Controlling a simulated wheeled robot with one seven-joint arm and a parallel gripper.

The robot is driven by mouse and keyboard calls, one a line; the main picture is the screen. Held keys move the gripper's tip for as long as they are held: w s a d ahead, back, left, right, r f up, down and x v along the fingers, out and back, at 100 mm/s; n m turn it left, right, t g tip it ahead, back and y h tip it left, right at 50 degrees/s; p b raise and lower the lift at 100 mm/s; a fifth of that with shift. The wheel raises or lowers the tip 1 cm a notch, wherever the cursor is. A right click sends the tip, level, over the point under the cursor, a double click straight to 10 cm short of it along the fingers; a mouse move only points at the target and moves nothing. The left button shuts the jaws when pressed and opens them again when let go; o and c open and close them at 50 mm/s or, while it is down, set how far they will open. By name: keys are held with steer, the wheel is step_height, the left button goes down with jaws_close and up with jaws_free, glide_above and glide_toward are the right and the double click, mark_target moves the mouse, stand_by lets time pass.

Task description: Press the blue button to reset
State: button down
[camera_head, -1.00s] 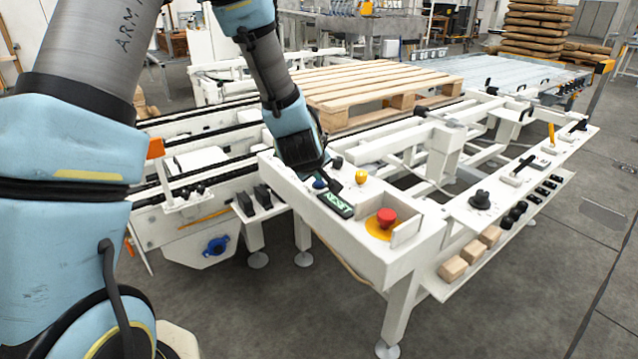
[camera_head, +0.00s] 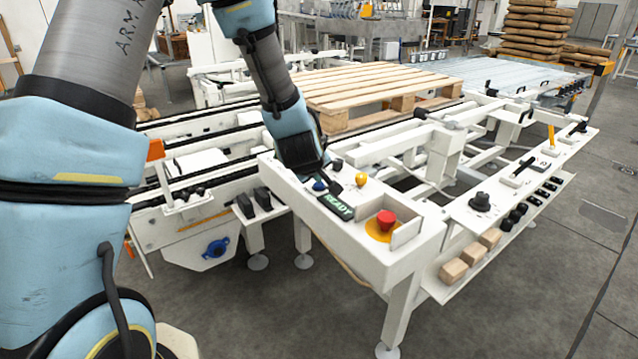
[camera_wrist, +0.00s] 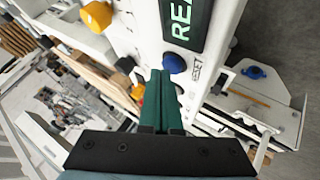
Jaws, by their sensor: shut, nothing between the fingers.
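The blue button (camera_head: 319,185) sits on the white control panel, beside the lit display (camera_head: 338,205), which reads READY in green. In the wrist view the blue button (camera_wrist: 174,63) has a RESET label beside it. My gripper (camera_wrist: 161,74) is shut and empty, its dark green fingers pointing at the button. The fingertips are right at the button's near edge; I cannot tell whether they touch it. In the head view my gripper (camera_head: 328,180) is low over the panel by the button, its fingers partly hidden.
A red emergency stop (camera_head: 386,220) on a yellow disc and a yellow button (camera_head: 361,179) share the panel (camera_head: 400,258). A black knob (camera_head: 337,163) stands close to my gripper. A wooden pallet (camera_head: 375,84) lies behind. The floor in front is clear.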

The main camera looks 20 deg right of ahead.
mark_target(318, 187)
steer(key=shift+r, duration=0.55)
steer(key=shift+r+p, duration=2.1)
steer(key=shift+r, duration=0.45)
steer(key=shift+a, duration=0.1)
steer(key=a+r+m+g+y+p, duration=0.15)
steer(key=a+r, duration=0.25)
steer(key=a, duration=1.1)
steer(key=s+a+r+g+y, duration=0.1)
steer(key=s+a, duration=0.2)
steer(key=a, duration=0.4)
steer(key=s+a+r+m+g+y, duration=0.1)
steer(key=s+a+g, duration=0.1)
steer(key=a, duration=0.5)
steer(key=s+a+r+g+y, duration=0.1)
steer(key=s+a+y, duration=0.1)
steer(key=s+a, duration=0.2)
steer(key=a+p, duration=0.1)
steer(key=a, duration=0.2)
steer(key=shift+s, duration=0.4)
